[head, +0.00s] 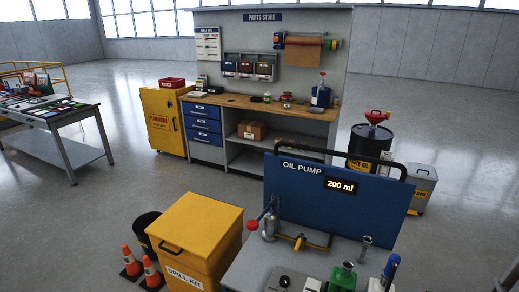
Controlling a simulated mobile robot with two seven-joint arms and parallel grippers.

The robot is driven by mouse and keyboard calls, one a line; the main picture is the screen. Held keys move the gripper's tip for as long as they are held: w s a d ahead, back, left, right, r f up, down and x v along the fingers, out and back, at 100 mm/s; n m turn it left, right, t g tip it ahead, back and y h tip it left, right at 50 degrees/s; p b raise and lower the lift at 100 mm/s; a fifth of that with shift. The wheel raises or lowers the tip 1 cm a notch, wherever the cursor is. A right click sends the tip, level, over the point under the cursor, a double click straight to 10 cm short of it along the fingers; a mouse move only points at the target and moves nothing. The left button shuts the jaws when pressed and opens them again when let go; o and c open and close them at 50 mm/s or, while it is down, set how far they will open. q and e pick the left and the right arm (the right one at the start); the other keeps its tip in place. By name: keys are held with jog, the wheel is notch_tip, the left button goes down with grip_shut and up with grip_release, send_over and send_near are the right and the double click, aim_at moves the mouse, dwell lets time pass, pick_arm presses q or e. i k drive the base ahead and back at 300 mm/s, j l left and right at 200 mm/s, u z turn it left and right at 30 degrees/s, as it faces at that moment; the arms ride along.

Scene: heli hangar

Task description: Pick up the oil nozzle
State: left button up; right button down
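An oil pump stand with a blue panel (335,207) marked OIL PUMP stands at lower right. Its display (340,185) reads 200 ml. A grey bench top (255,263) lies in front of the panel. On it is a grey metal pump body (269,228) with a red-knobbed lever (252,225). A yellow fitting (299,243) sits on a yellow pipe in front of the panel; it looks like a nozzle, but I cannot tell for certain. A blue-handled tool (390,268) stands upright at the bench's right. Neither of my grippers is in view.
A green can (343,276) and a small metal cup (365,243) stand on the bench. A yellow SPILL KIT box (195,235) and orange cones (151,272) are left of it. A black drum (370,140) stands behind. Open floor (90,205) lies at left.

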aim_at(394, 261)
jog(key=z, duration=1.4)
